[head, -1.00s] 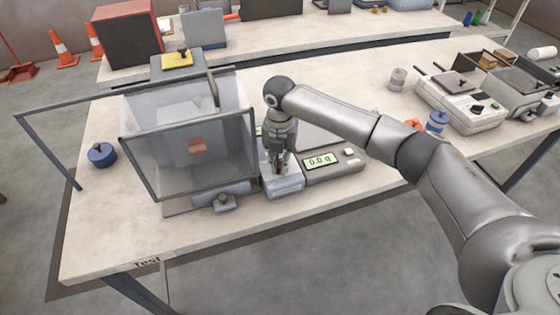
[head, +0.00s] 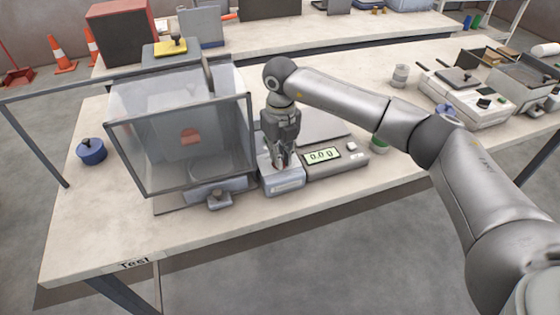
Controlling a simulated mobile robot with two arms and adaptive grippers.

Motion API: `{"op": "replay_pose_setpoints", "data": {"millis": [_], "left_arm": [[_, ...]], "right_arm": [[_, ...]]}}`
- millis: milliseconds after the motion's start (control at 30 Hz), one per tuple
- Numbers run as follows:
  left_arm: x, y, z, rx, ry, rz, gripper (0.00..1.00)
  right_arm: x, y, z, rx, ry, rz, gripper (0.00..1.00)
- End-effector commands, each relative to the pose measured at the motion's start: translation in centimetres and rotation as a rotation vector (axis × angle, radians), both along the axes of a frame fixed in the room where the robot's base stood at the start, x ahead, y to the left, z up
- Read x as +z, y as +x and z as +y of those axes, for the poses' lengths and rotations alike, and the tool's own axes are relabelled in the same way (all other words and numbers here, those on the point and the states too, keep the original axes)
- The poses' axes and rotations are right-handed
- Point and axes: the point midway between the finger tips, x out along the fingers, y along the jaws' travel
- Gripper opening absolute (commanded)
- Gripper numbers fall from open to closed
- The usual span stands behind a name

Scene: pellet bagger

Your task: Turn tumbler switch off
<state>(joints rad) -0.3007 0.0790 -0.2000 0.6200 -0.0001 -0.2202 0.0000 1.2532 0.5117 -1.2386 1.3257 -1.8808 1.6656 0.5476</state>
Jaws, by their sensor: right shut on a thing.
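My right gripper (head: 281,164) points down over a small grey box (head: 284,185) at the front of the table. It is shut on a small part at the top of that box, which I take to be the tumbler switch; the fingers hide it, so I cannot tell its position. The box stands between the clear-walled bagger (head: 178,150) on its left and a scale with a lit display (head: 322,155) on its right. My left gripper is not in view.
A blue pot (head: 91,151) stands left of the bagger. A small grey fitting (head: 219,199) sits at the bagger's front. A green-banded jar (head: 380,142) is partly behind my right arm. The table's front strip (head: 200,228) is clear.

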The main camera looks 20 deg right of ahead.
Motion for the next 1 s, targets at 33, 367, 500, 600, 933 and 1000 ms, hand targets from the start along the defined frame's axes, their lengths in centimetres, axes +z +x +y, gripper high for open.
{"op": "replay_pose_setpoints", "data": {"millis": [33,367,500,600,933,1000], "left_arm": [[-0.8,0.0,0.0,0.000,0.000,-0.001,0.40],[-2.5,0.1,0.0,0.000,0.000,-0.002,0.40],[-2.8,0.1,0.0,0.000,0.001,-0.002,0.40],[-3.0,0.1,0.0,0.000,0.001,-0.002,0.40],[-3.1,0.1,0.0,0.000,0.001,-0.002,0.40],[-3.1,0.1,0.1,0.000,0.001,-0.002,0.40]], "right_arm": [[-0.3,0.1,0.0,0.041,0.000,-0.004,0.00],[-0.1,0.1,-0.1,0.263,0.000,-0.003,0.00],[0.0,0.2,-0.2,0.318,0.000,-0.004,0.00],[0.0,0.2,-0.2,0.344,0.000,-0.004,0.00],[0.1,0.2,-0.2,0.369,0.000,-0.004,0.00],[0.1,0.2,-0.2,0.369,0.000,-0.004,0.00]]}}
